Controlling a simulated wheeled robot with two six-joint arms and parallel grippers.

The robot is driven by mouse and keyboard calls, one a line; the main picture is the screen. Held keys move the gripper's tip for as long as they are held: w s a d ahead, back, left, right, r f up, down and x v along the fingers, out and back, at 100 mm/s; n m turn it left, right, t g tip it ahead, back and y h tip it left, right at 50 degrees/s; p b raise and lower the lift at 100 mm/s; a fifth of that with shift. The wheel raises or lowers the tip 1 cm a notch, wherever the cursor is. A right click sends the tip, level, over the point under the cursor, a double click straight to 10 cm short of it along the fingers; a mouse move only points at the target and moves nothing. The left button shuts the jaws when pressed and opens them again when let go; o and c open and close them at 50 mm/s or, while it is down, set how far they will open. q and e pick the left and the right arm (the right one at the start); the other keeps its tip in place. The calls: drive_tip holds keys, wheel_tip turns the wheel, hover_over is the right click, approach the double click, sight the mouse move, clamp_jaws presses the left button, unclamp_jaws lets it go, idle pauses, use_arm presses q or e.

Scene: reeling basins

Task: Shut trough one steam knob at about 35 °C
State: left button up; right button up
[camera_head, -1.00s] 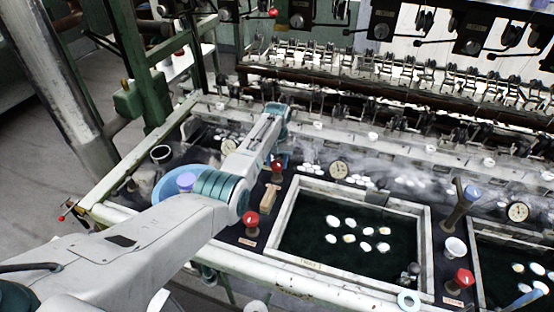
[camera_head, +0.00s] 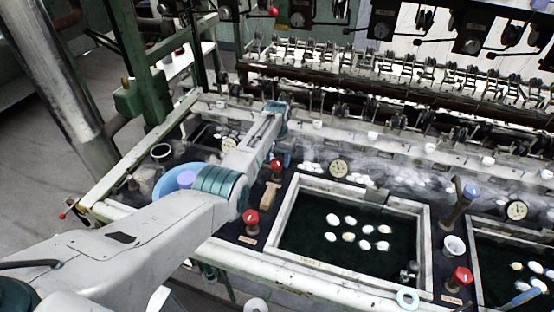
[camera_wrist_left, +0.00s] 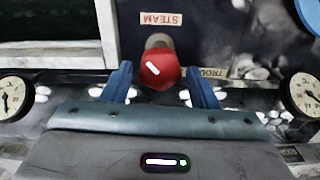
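A red steam knob (camera_head: 277,166) stands on the dark strip left of the framed trough (camera_head: 428,245). In the left wrist view the red knob (camera_wrist_left: 160,70) sits between the two blue fingers of my left gripper (camera_wrist_left: 159,78), with a gap on each side. A STEAM label (camera_wrist_left: 161,19) shows upside down beside it. In the head view my left gripper (camera_head: 281,156) comes down just behind the knob, partly hidden by its own arm. A round dial (camera_head: 340,168) is at the trough's back edge; its reading is too small to tell. My right gripper is not seen.
A second red knob (camera_head: 251,217) stands nearer the front, and a third (camera_head: 462,275) right of the trough. A blue basin (camera_head: 164,184) lies left under my arm. White cocoons (camera_head: 350,237) float in the trough. Steam blurs the back edge.

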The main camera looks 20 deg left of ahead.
sight(277, 161)
use_arm(q)
drive_tip(key=shift+o, duration=0.4)
drive_tip(key=shift+f, duration=0.1)
drive_tip(key=shift+r, duration=0.3)
wheel_tip(277, 161, up, 10)
drive_tip(key=b, duration=0.2)
drive_tip(key=shift+r, duration=0.15)
idle(6.4)
